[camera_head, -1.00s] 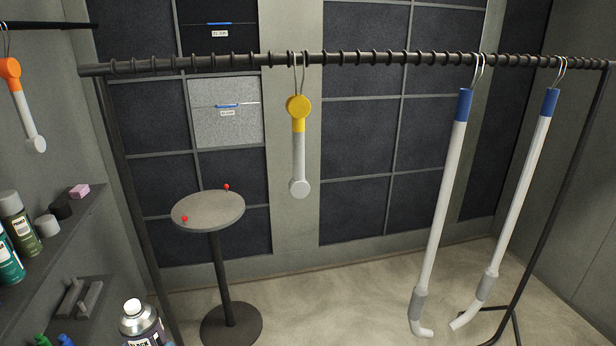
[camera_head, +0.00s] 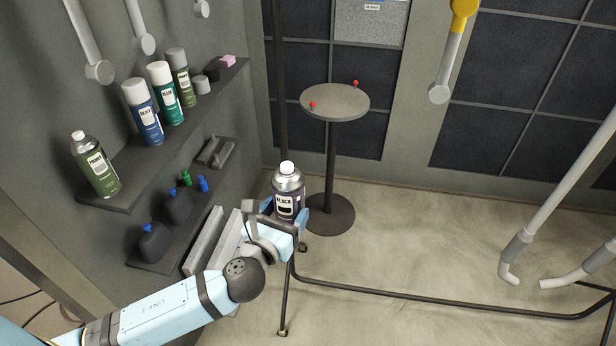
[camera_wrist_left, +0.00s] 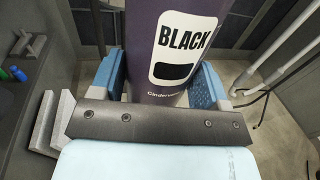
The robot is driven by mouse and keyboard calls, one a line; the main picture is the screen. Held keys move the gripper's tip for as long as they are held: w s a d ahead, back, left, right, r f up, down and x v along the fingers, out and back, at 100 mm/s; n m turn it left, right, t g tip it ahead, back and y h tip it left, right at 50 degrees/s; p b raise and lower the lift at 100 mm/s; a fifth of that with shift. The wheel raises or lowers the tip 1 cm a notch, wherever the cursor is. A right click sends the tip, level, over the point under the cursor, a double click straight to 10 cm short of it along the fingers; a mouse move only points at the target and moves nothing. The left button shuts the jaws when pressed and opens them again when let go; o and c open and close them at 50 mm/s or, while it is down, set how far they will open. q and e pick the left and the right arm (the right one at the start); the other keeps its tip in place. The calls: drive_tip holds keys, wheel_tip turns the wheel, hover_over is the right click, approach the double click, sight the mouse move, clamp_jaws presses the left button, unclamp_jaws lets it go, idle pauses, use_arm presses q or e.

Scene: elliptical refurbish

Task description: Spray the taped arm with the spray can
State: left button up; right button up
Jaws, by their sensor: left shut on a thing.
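My left gripper (camera_head: 287,216) is shut on a spray can (camera_head: 288,192) labelled BLACK and holds it upright, uncapped, with a white nozzle on top. In the left wrist view the can (camera_wrist_left: 172,45) stands between the two blue fingers of the gripper (camera_wrist_left: 165,82). A hanging arm (camera_head: 448,55) with a yellow top and a grey-white lower part shows at the upper right of the head view, apart from the can. Its hook is out of the frame. My right gripper is not in view.
A wall shelf (camera_head: 122,190) at the left holds several spray cans. A lower shelf holds dark bottles (camera_head: 154,240). A round table (camera_head: 335,101) with two red-knobbed pieces stands behind the can. Long white tubes (camera_head: 560,190) hang at the right, above the rack's base bar (camera_head: 440,298).

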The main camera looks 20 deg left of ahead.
use_arm(q)
drive_tip(key=w+d+r+m+h+p, duration=0.1)
drive_tip(key=w+d+r, duration=0.15)
drive_tip(key=d, duration=0.55)
drive_tip(key=w+d+r+h+p, duration=0.1)
drive_tip(key=d+r, duration=0.2)
drive_tip(key=d, duration=0.4)
drive_tip(key=w+d+r+m+h+p, duration=0.1)
drive_tip(key=w+d+r, duration=0.1)
drive_tip(key=d, duration=0.6)
drive_tip(key=w+b, duration=0.1)
drive_tip(key=w, duration=0.1)
drive_tip(key=w+b, duration=0.1)
drive_tip(key=w, duration=0.2)
drive_tip(key=shift+w+d+r, duration=0.1)
drive_tip(key=shift+w+r, duration=0.05)
drive_tip(key=shift+r, duration=0.05)
